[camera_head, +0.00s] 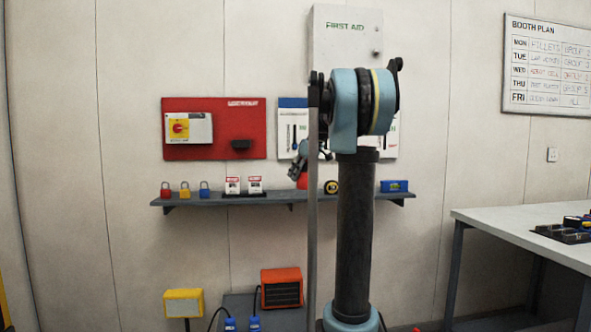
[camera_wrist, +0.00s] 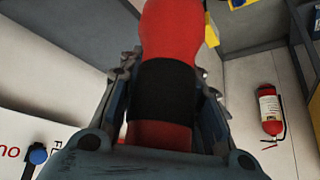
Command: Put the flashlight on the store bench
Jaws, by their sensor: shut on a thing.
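A red flashlight with a wide black band (camera_wrist: 165,90) fills the middle of the wrist view. My gripper (camera_wrist: 168,76) is shut on it, with one finger on each side of the band. The far end of the flashlight runs out of the top of the picture. In the head view my gripper (camera_head: 300,168) is mostly hidden behind my arm, in front of the wall shelf. A white-topped bench (camera_head: 490,217) stands at the right of the head view, partly cut off. I cannot tell for sure that it is the store bench.
The wall shelf (camera_head: 228,201) holds padlocks, tags, a tape measure (camera_head: 331,187) and a blue box (camera_head: 394,186). A black tray (camera_head: 562,234) with items stands on the bench's right part. A fire extinguisher (camera_wrist: 270,110) hangs at right.

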